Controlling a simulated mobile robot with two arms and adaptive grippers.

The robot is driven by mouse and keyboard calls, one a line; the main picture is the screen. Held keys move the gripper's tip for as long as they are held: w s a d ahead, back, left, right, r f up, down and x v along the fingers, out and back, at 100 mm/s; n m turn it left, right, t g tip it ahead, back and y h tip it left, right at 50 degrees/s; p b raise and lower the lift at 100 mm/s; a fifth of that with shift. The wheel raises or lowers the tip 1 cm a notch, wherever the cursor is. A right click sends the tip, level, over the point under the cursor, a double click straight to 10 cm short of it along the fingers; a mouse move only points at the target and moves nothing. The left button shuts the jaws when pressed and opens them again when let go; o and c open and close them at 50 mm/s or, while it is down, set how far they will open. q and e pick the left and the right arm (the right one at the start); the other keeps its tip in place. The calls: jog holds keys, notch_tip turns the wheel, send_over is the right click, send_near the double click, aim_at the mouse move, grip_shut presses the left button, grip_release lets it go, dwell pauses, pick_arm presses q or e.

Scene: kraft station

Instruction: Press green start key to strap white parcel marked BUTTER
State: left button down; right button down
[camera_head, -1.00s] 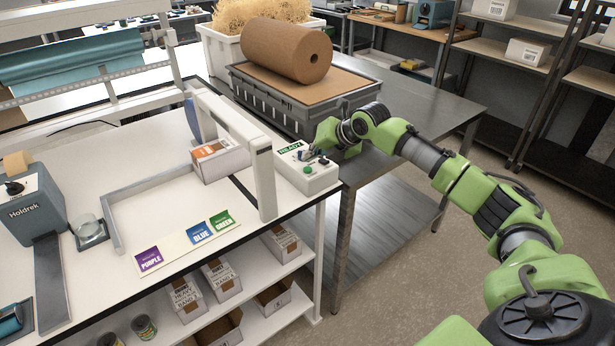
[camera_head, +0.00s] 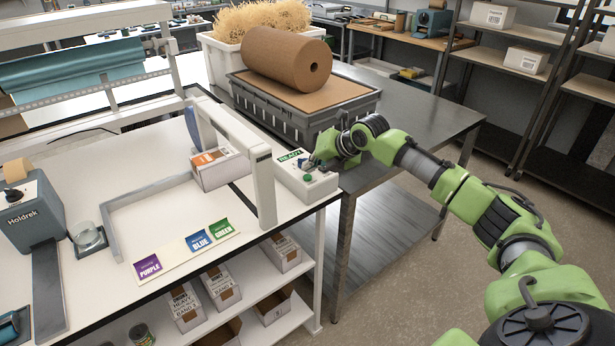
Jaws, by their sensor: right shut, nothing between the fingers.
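The white parcel (camera_head: 218,170) with an orange label sits on the bench by the strapper's white arch (camera_head: 262,185); its lettering is too small to read. The control box (camera_head: 322,186) with a green READY sign (camera_head: 291,157) stands right of the arch. The green start key (camera_head: 307,178) is on top of this box, small and partly obscured. My right gripper (camera_head: 311,166) is shut and empty, low over the box with its tips close to the key. I cannot tell whether they touch it. My left gripper is not in view.
A grey crate (camera_head: 290,122) with a brown paper roll (camera_head: 287,58) stands behind the control box on the steel table (camera_head: 425,110). Purple, blue and green cards (camera_head: 187,250) lie on the bench front. A Holdrek device (camera_head: 30,215) stands at left. Boxes sit on the shelf below.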

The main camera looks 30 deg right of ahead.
aim_at(310, 177)
jog(key=shift+f, duration=0.1)
dwell(0.5)
jog(key=shift+f, duration=0.3)
jog(key=shift+f, duration=0.5)
dwell(0.8)
jog(key=shift+r, duration=0.1)
jog(key=shift+r+p, duration=0.65)
jog(key=shift+r, duration=0.15)
notch_tip(310, 177, up, 5)
jog(key=p, duration=0.4)
jog(key=shift+r, duration=0.1)
